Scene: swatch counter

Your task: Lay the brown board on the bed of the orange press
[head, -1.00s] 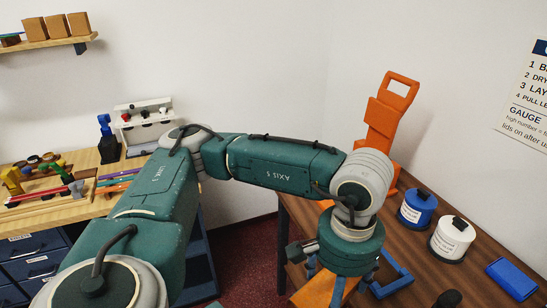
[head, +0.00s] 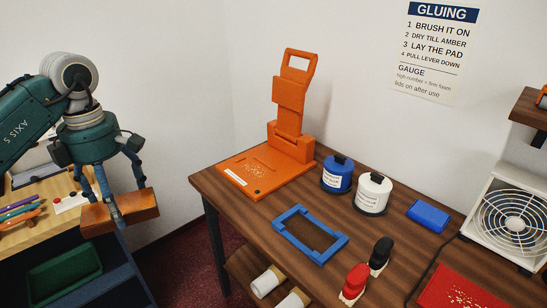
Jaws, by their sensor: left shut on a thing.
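The orange press (head: 290,110) stands at the back left of the dark wooden table, its lever raised. Its flat bed (head: 240,180) faces front left, carries a white label and pale specks, and has no board on it. My left gripper (head: 120,212) is shut on the brown board (head: 142,208), a flat orange-brown piece. The fingers reach down over it and hide part of it. The board is held in the air left of the table, apart from the press. My right gripper is not in view.
On the table are a blue frame (head: 334,250), blue pot (head: 337,176), white pot (head: 373,194), blue block (head: 428,215) and red and black bottles (head: 355,280). A fan (head: 515,225) stands right. A workbench with a green bin (head: 65,270) is left.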

